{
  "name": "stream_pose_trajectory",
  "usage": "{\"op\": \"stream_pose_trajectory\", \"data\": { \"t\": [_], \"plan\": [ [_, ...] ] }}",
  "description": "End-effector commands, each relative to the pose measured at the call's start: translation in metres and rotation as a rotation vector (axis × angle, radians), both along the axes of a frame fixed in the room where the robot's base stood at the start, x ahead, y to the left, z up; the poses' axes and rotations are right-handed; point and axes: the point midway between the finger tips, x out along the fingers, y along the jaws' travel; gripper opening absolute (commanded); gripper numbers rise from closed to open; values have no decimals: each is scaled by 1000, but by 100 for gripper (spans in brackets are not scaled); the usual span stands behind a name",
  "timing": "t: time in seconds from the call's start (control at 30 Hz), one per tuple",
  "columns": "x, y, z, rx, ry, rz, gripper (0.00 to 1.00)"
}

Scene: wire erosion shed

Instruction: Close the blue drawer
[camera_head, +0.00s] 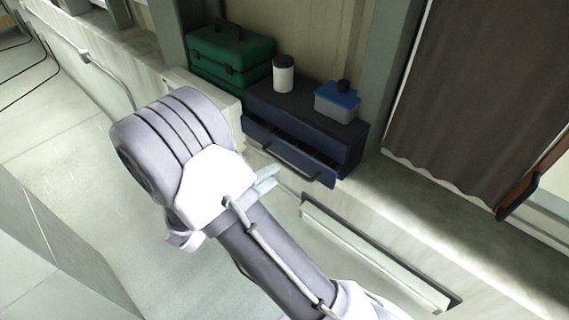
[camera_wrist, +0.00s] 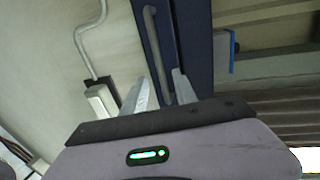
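The blue drawer (camera_head: 305,163) is pulled partly out of a low dark blue cabinet (camera_head: 352,150) on the ledge. It has a grey bar handle (camera_head: 290,160) across its front. My gripper (camera_head: 267,178) is just in front of the drawer's left part, partly hidden by my arm. In the wrist view the drawer (camera_wrist: 194,45) and its handle (camera_wrist: 159,45) lie ahead. My two fingers (camera_wrist: 157,78) are spread apart, and the lower handle end shows between them. I cannot tell whether they touch the handle.
On the cabinet stand a white jar with a dark lid (camera_head: 283,75) and a blue-lidded box (camera_head: 338,102). A green toolbox (camera_head: 232,55) is to the left. A dark curtain (camera_head: 475,90) hangs at right. The wrist view shows a wall pipe (camera_wrist: 84,45).

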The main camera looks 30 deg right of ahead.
Motion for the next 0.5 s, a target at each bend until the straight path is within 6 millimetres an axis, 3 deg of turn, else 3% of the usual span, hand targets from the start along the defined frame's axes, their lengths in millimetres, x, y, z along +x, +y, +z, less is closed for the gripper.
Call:
{"op": "stream_pose_trajectory", "data": {
  "t": [0.03,0.2,0.5],
  "plan": [
    [3,-15,-2,0,0,-6,34],
    [17,-49,-9,1,-2,-4,34],
    [25,-68,-15,1,-2,1,34]
  ]
}}
